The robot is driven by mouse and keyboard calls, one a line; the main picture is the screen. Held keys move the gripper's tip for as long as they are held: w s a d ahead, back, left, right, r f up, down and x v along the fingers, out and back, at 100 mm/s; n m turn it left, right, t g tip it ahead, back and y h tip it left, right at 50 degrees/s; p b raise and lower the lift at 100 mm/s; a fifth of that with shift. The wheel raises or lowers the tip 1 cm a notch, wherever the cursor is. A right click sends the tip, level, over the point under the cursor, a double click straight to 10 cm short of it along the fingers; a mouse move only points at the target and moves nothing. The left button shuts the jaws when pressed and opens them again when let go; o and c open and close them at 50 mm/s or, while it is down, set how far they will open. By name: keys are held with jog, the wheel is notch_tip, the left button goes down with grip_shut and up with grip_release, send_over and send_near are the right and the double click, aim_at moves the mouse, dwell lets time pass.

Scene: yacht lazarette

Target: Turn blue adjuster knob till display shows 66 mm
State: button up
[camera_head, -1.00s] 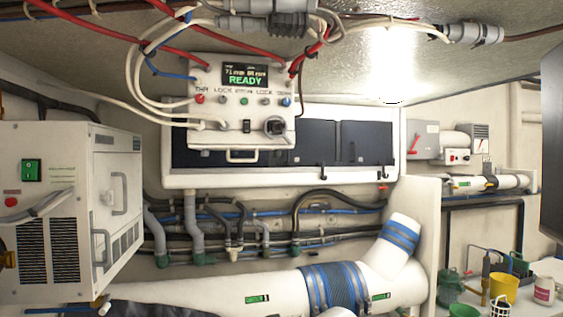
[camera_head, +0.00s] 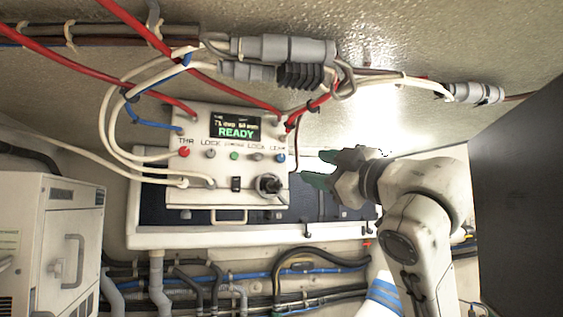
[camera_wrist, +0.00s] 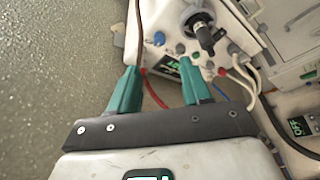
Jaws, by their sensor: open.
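The small blue adjuster knob (camera_head: 281,158) is at the right end of a row of coloured knobs on the white control box (camera_head: 222,168). It also shows in the wrist view (camera_wrist: 159,38). The display (camera_head: 236,127) above the row reads READY in green, with a smaller line that looks like 71 mm and 68 mm, though these digits are hard to read. My gripper (camera_head: 317,169) is to the right of the box with its green fingers pointing left toward the knob. In the wrist view my gripper (camera_wrist: 159,68) is open and empty, apart from the knob.
Red, white and blue cables loop over the box's top and left side. A black rotary switch (camera_head: 268,185) sticks out below the blue knob. Grey connectors (camera_head: 284,49) hang along the low ceiling above. A white cabinet (camera_head: 50,238) stands at the left.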

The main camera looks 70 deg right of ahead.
aim_at(283, 159)
jog(key=p+x, duration=0.3)
jog(key=x, duration=0.7)
jog(key=shift+w+d+r+p, duration=0.1)
jog(key=shift+w+d+p, duration=0.1)
jog(key=shift+w+p, duration=0.15)
jog(key=shift+c, duration=0.5)
grip_shut()
